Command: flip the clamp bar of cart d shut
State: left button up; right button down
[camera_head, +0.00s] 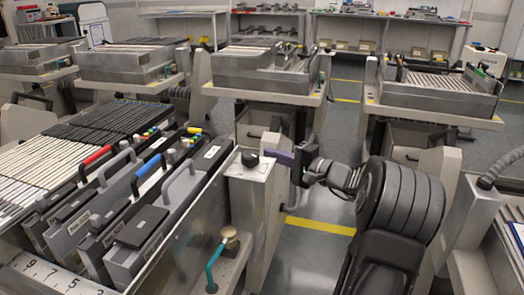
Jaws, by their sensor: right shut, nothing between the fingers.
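A large trolley (200,215) fills the left and front of the view. A grey corner post (262,190) with a black knob (250,159) on top stands at its right side. A teal lever (212,266) with a brass knob (230,236) sits lower on the trolley's side. No cart letter is readable, so I cannot tell which is cart d. My left gripper is not in view.
Feeders with grey, red and blue handles (150,180) fill the near trolley. More trolleys stand behind (265,75) and at right (440,95). Benches (390,20) line the back wall. Grey floor with yellow lines (320,226) shows between the trolleys.

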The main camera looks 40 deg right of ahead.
jog(key=s, duration=0.3)
jog(key=s+d, duration=0.1)
jog(key=s, duration=0.1)
jog(key=shift+f, duration=0.2)
jog(key=shift+s, duration=0.1)
